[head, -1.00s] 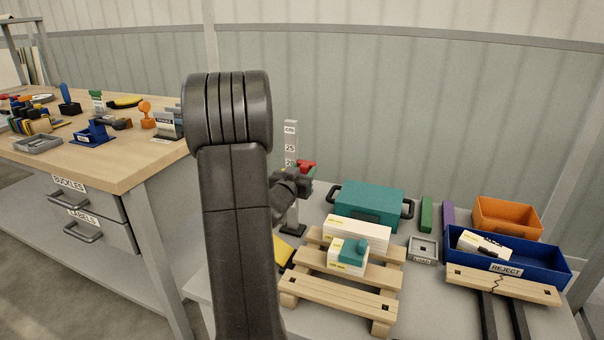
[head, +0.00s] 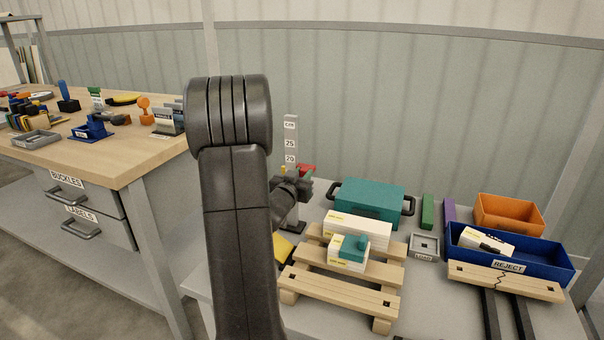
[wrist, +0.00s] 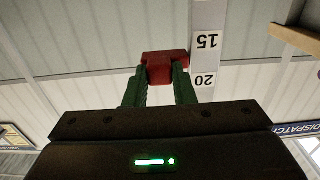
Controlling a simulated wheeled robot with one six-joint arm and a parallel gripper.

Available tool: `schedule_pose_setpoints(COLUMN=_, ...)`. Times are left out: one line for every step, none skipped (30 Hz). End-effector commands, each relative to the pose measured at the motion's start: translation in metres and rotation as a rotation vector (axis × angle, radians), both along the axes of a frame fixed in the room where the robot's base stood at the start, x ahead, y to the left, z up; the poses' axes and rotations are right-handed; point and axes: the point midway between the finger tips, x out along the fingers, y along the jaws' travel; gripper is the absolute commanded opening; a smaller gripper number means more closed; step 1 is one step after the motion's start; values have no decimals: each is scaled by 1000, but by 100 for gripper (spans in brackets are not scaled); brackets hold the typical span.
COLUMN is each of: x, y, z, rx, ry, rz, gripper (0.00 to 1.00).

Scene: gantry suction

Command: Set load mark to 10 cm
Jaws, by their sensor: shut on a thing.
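The upright scale (head: 291,128) is a pale post with "cm" at its top and the numbers 25 and 20 showing below. It stands on a dark foot on the table behind my arm. The red load mark (head: 307,169) sits beside the post, below the 20 label in the head view. In the wrist view the red mark (wrist: 165,67) is between the green fingers of my gripper (wrist: 160,78), which is shut on it. There the scale (wrist: 206,62) is upside down, and the mark lies beside the stretch between 15 and 20.
A teal case (head: 372,203) stands right of the post. A wooden pallet (head: 340,290) with white boxes is in front. A blue REJECT bin (head: 545,262) and an orange bin (head: 510,213) stand at the right. A workbench (head: 120,165) is at the left.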

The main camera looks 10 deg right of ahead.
Motion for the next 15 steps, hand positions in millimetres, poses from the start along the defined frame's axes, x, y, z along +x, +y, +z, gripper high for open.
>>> schedule_pose_setpoints(x=0, y=0, z=-18, rx=0, ry=4, rz=0, gripper=0)
schedule_pose_setpoints(x=0, y=0, z=-24, rx=1, ry=3, rz=0, gripper=0)
schedule_pose_setpoints(x=0, y=0, z=-32, rx=1, ry=3, rz=-1, gripper=0)
schedule_pose_setpoints(x=0, y=0, z=-37, rx=1, ry=3, rz=-1, gripper=0)
schedule_pose_setpoints(x=0, y=0, z=-43, rx=0, ry=4, rz=-1, gripper=0)
schedule_pose_setpoints(x=0, y=0, z=-50, rx=0, ry=4, rz=-1, gripper=0)
schedule_pose_setpoints(x=0, y=0, z=-56, rx=0, ry=4, rz=-1, gripper=0)
schedule_pose_setpoints(x=0, y=0, z=-61, rx=0, ry=4, rz=0, gripper=0)
schedule_pose_setpoints(x=0, y=0, z=-66, rx=0, ry=4, rz=0, gripper=0)
schedule_pose_setpoints(x=0, y=0, z=-69, rx=1, ry=3, rz=0, gripper=0)
schedule_pose_setpoints(x=0, y=0, z=-72, rx=0, ry=2, rz=0, gripper=0)
schedule_pose_setpoints(x=0, y=0, z=-74, rx=0, ry=2, rz=0, gripper=0)
schedule_pose_setpoints(x=0, y=0, z=-75, rx=0, ry=2, rz=0, gripper=0)
schedule_pose_setpoints(x=0, y=0, z=-75, rx=0, ry=2, rz=0, gripper=0)
schedule_pose_setpoints(x=0, y=0, z=-75, rx=0, ry=2, rz=0, gripper=0)
